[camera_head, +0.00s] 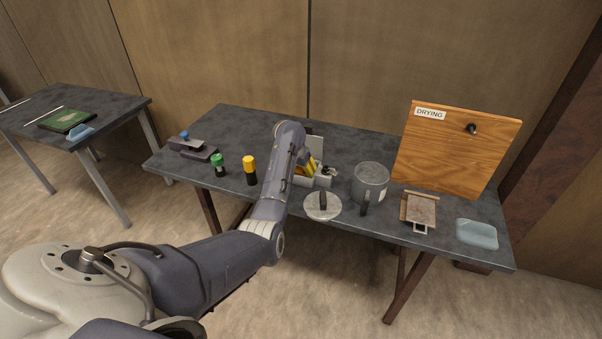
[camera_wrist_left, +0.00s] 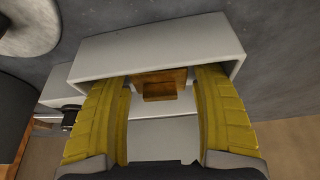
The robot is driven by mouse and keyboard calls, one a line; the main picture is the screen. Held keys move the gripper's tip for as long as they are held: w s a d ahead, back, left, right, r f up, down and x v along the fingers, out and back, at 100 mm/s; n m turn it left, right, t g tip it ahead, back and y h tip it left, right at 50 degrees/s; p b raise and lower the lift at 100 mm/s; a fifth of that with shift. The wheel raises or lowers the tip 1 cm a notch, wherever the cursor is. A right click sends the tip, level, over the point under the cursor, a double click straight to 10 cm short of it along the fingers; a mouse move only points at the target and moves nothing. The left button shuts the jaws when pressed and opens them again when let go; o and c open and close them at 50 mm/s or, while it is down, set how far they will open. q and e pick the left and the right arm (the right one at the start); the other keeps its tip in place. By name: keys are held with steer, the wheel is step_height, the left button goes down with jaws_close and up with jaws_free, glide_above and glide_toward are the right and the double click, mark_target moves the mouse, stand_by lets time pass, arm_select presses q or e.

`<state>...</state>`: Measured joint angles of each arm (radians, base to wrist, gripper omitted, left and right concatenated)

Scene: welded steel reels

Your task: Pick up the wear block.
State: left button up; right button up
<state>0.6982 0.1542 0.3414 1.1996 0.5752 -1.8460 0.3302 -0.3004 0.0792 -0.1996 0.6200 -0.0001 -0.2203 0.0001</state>
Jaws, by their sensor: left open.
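A small orange-brown block (camera_wrist_left: 160,90), likely the wear block, sits inside a white open box (camera_wrist_left: 150,42) in the left wrist view. My left gripper (camera_wrist_left: 165,82) is open, its yellow fingers reaching into the box to the left and right of the block. I cannot tell whether they touch it. In the head view my left gripper (camera_head: 309,168) is down at the white box (camera_head: 322,181), and my arm hides part of the box; the block does not show there. My right gripper is in neither view.
A round metal disc with a dark handle (camera_head: 322,206) lies in front of the box. A grey mug (camera_head: 370,183) stands to its right, with a brown plate piece (camera_head: 420,210) and an upright "DRYING" board (camera_head: 455,150). Yellow (camera_head: 250,170) and green-capped (camera_head: 219,165) containers stand left.

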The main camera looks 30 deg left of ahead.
arm_select(q)
steer(key=shift+o, duration=0.2)
steer(key=c, duration=1.4)
